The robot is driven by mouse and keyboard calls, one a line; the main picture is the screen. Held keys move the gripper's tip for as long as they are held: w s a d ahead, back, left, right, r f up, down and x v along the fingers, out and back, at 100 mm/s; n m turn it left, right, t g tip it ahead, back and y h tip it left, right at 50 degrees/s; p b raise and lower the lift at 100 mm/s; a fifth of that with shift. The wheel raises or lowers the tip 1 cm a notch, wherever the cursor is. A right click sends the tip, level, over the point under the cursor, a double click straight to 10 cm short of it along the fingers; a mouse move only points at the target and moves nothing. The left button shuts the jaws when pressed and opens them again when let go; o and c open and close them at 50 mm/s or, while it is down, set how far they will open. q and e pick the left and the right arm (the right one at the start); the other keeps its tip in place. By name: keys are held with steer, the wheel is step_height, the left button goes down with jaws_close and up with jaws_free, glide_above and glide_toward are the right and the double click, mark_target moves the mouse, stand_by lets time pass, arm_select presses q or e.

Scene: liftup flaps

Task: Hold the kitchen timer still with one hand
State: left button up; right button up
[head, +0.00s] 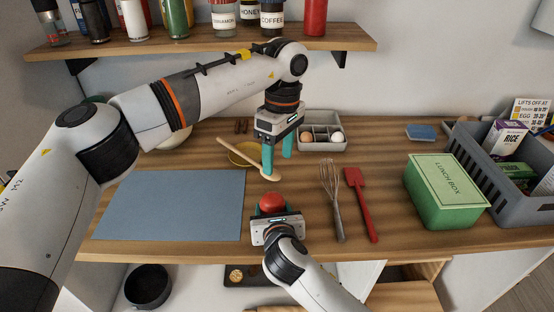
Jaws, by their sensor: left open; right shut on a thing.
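The kitchen timer (271,202) is a small red, round thing near the front edge of the wooden counter. My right gripper (272,207) comes in from the front and is shut on the timer, and its hand hides the timer's near side. My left gripper (278,162) is open with teal fingers pointing down, behind the timer and apart from it. A wooden spoon (250,158) lies at the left gripper's fingers; I cannot tell if they touch.
A blue mat (172,205) lies at left. A whisk (332,195) and a red spatula (360,204) lie at right. Farther right stand a green lunch box (444,190) and a grey crate (478,167). An egg tray (321,145) stands behind; a jar shelf (200,46) hangs above.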

mark_target(271, 196)
arm_select(q)
steer(key=f+n, duration=0.4)
steer(key=a+f+n, duration=0.1)
steer(key=f+n, duration=0.3)
steer(key=n, duration=0.1)
steer(key=s+f+n+h, duration=0.1)
steer(key=f+n, duration=0.3)
steer(key=shift+a, duration=0.35)
steer(key=c, duration=0.7)
